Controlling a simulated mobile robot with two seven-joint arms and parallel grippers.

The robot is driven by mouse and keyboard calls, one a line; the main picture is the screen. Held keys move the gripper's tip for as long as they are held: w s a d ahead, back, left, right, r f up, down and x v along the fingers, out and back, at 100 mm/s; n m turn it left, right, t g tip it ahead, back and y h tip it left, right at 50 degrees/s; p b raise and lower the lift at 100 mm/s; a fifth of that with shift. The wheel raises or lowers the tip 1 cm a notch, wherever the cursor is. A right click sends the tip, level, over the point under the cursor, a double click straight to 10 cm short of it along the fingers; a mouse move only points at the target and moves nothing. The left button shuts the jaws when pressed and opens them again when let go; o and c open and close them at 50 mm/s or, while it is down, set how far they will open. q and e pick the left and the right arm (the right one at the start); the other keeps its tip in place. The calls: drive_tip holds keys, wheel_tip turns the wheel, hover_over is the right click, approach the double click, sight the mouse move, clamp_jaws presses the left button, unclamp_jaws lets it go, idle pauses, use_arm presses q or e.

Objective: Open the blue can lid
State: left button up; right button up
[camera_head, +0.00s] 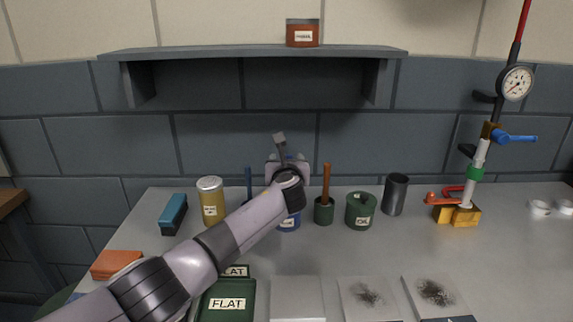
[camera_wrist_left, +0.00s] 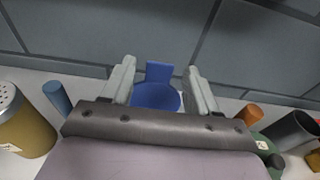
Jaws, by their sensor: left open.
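The blue can (camera_head: 289,222) stands on the workbench, mostly hidden behind my left wrist in the head view. Its round blue lid (camera_wrist_left: 156,97) shows in the left wrist view, with a flat blue tab (camera_wrist_left: 158,71) standing up at the far side. My left gripper (camera_wrist_left: 155,75) is open, with one finger on each side of the lid and tab. The fingers look apart from the lid, and nothing is between them but the lid and tab in view. In the head view the left gripper (camera_head: 287,165) is partly hidden by its own wrist. My right gripper is not in view.
A yellow shaker can (camera_head: 212,204) stands left of the blue can. A green pot with a brown handle (camera_head: 325,208), a green can (camera_head: 361,210) and a dark cup (camera_head: 395,195) stand to the right. A shelf (camera_head: 255,51) hangs above, and a gauge pipe stands at right.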

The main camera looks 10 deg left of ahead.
use_arm(q)
drive_tip(key=shift+p+v, duration=0.45)
drive_tip(key=shift+v, duration=2.2)
drive_tip(key=shift+f, duration=0.1)
